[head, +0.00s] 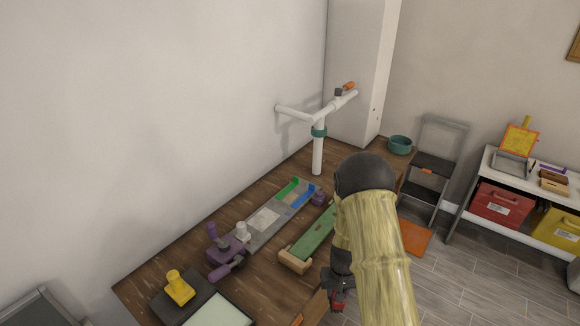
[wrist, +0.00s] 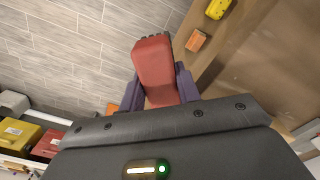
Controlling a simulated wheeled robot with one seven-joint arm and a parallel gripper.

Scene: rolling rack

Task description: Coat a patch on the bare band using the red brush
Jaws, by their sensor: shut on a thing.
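My gripper (wrist: 157,92) is shut on a red block-like piece, the red brush (wrist: 154,62), in the wrist view. The brush points away from the palm, and its far end looks dark. In the head view my gripper (head: 340,296) hangs low beside the near edge of the wooden bench, with some red showing at it. On the bench a grey strip holds a green-and-blue-edged piece with a tan area (head: 297,194). I cannot tell whether this tan area is the bare band. A long green board (head: 310,238) lies nearer, partly hidden by my arm.
A white pipe stand (head: 318,150) rises at the back of the bench. A purple clamp-like tool (head: 228,248) and a yellow-handled tool (head: 179,287) stand at the left. A step stool (head: 432,165) and a shelf with red (head: 500,204) and yellow bins stand right. Floor between is mostly clear.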

